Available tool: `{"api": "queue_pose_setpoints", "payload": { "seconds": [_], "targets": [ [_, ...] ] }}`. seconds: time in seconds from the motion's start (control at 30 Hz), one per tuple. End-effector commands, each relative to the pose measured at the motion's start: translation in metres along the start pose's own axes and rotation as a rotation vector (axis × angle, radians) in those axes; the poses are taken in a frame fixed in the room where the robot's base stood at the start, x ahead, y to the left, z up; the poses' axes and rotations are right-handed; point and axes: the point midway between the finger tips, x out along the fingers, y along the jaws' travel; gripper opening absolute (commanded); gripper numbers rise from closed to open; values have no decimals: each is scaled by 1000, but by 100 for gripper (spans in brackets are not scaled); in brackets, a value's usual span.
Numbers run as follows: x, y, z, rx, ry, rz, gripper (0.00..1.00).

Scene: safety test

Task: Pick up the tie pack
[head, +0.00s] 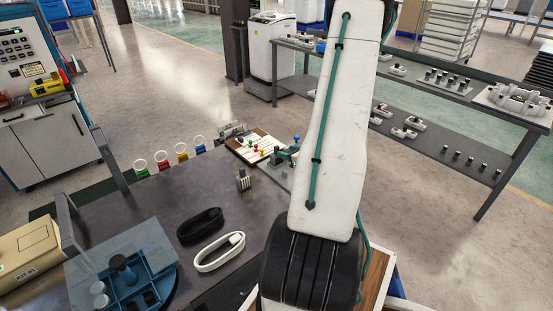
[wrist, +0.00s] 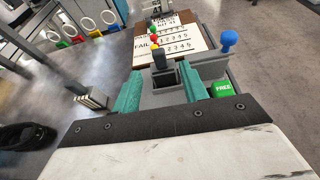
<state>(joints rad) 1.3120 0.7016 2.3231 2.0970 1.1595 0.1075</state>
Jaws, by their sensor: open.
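A small upright pack with dark and pale stripes (head: 243,179) stands on the dark table; it may be the tie pack, but I cannot read a label on it. It also shows in the wrist view (wrist: 92,99), left of my gripper. My gripper (wrist: 160,78) is open, with its two teal fingers apart. A grey fixture with a dark upright post (wrist: 161,58) shows beyond and between the fingers; I cannot tell whether they touch it. In the head view my arm hides most of the gripper.
A black loop (head: 200,225) and a white loop (head: 219,252) lie on the table (head: 140,215). A clipboard (head: 256,147), a blue knob (wrist: 228,40), a green FREE block (wrist: 222,90) and coloured ring tags (head: 161,160) are nearby. A blue transparent fixture (head: 122,275) stands front left.

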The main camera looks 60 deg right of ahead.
Motion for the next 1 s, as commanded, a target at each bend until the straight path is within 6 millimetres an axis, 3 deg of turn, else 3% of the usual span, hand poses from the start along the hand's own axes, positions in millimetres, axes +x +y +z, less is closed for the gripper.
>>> {"api": "queue_pose_setpoints", "payload": {
  "seconds": [0.6, 0.8, 0.83, 0.97, 1.0],
  "targets": [
    [72, 1, 2, 1, 0, 1, 44],
    [74, 1, 2, 1, 0, 0, 44],
    [74, 1, 2, 1, 0, 0, 41],
    [74, 1, 2, 0, 0, 0, 5],
    [74, 1, 2, 0, 0, 0, 0]
  ]
}}
